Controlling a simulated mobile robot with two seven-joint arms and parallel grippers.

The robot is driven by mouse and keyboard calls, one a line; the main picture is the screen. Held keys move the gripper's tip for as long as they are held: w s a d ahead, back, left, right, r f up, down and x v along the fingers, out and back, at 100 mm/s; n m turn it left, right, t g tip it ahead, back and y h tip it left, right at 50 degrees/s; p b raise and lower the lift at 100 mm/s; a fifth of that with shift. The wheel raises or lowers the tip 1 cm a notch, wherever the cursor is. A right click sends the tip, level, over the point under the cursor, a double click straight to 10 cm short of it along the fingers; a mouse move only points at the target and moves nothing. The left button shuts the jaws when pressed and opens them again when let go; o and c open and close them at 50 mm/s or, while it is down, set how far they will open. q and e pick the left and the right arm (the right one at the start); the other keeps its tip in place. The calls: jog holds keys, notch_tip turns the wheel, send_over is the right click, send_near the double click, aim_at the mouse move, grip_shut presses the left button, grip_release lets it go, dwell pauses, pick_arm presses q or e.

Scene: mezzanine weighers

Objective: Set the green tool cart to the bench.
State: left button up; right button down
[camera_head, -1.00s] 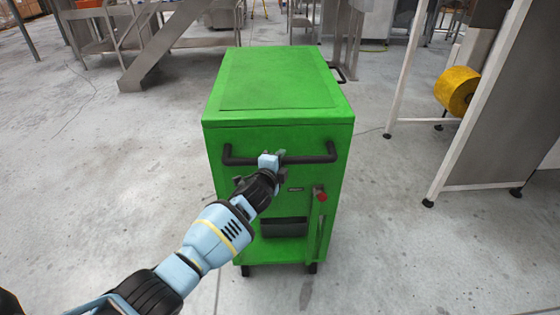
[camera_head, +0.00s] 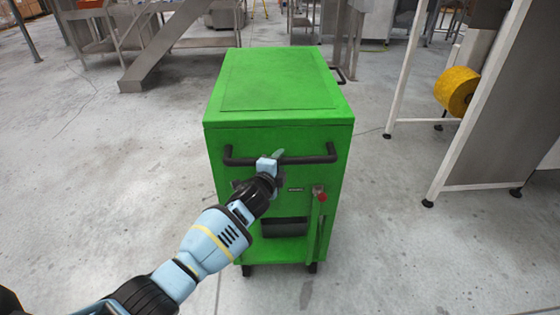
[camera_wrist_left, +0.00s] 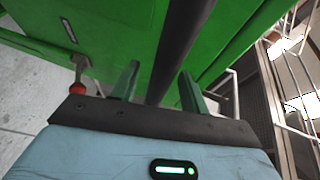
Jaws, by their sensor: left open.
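The green tool cart (camera_head: 275,85) stands upright on the floor in the middle of the head view. A black bar handle (camera_head: 312,159) runs across its near face. My left gripper (camera_head: 272,160) is at this handle, left of its middle. In the left wrist view the dark bar (camera_wrist_left: 182,38) passes between the two spread fingers of my left gripper (camera_wrist_left: 158,74), with gaps showing beside it. The fingers are open. My right gripper is not in view. I cannot tell which piece of furniture is the bench.
A metal frame table with a yellow roll (camera_head: 456,91) stands at the right. Steel stairs (camera_head: 165,45) and a low steel table (camera_head: 100,30) are behind at the left. The concrete floor (camera_head: 90,170) is clear left of the cart, with a narrower clear strip at its right.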

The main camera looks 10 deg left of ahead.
pick_arm(q)
jog(key=p+v, duration=0.1)
jog(key=v, duration=0.5)
jog(key=shift+s, duration=0.2)
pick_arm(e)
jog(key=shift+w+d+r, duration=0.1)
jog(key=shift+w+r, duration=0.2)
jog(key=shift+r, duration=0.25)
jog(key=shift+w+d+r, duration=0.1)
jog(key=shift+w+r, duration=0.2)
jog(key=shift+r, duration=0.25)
